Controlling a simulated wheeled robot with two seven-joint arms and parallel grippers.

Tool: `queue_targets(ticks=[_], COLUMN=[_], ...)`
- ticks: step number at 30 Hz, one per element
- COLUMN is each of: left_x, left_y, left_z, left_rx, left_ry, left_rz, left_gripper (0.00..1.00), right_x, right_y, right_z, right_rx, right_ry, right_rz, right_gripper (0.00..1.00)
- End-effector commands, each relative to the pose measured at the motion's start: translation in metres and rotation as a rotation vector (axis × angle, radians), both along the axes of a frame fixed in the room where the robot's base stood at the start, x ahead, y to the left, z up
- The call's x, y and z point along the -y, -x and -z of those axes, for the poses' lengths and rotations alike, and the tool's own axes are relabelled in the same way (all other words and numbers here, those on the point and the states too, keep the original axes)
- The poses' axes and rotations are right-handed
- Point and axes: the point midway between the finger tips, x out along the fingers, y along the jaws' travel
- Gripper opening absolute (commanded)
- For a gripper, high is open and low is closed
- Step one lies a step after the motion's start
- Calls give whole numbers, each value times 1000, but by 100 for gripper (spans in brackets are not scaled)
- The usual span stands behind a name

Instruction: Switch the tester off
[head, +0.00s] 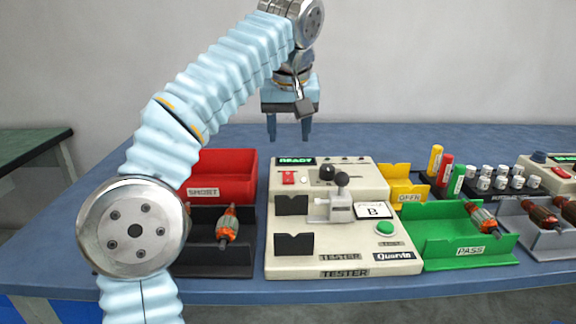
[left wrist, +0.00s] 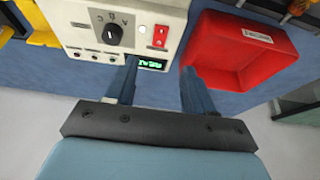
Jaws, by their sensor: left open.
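The tester (head: 300,255) is a cream box on the blue table, with a raised rear panel. Its green display (head: 296,161) is lit and reads READY. A red switch (head: 288,177) sits below the display, beside a black knob (head: 326,172). The left wrist view shows the red switch (left wrist: 160,36), knob (left wrist: 114,35) and lit display (left wrist: 152,64) upside down. My left gripper (head: 289,138) is open and empty, pointing down above and behind the panel, apart from the switch. Which way the switch is set is too small to tell. My right gripper is out of view.
A red SHORT tray (head: 245,165) and a dark tray (head: 205,257) holding armatures stand left of the tester. A yellow OPEN tray (head: 400,175) and a green PASS tray (head: 440,232) stand right. A lever with a black ball (head: 342,180) rises mid-tester. The table behind is clear.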

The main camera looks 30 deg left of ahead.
Motion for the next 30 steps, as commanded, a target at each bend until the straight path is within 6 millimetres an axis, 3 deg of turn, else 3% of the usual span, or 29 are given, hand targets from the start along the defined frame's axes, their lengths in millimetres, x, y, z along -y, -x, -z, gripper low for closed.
queue_targets(ticks=[9, 15, 28, 30], left_x=[-15, -22, -24, -24], left_y=[-23, -34, -38, -38], left_z=[68, 98, 110, 110], left_rx=[-4, -2, -1, -1], left_ry=[0, 0, 1, 1], left_rz=[-3, -2, -1, -1], left_gripper=[53, 53, 53, 44], right_x=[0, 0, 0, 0], right_y=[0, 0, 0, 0], right_z=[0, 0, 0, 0], right_rx=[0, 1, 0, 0], right_ry=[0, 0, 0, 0], right_rz=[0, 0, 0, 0], right_gripper=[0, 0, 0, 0])
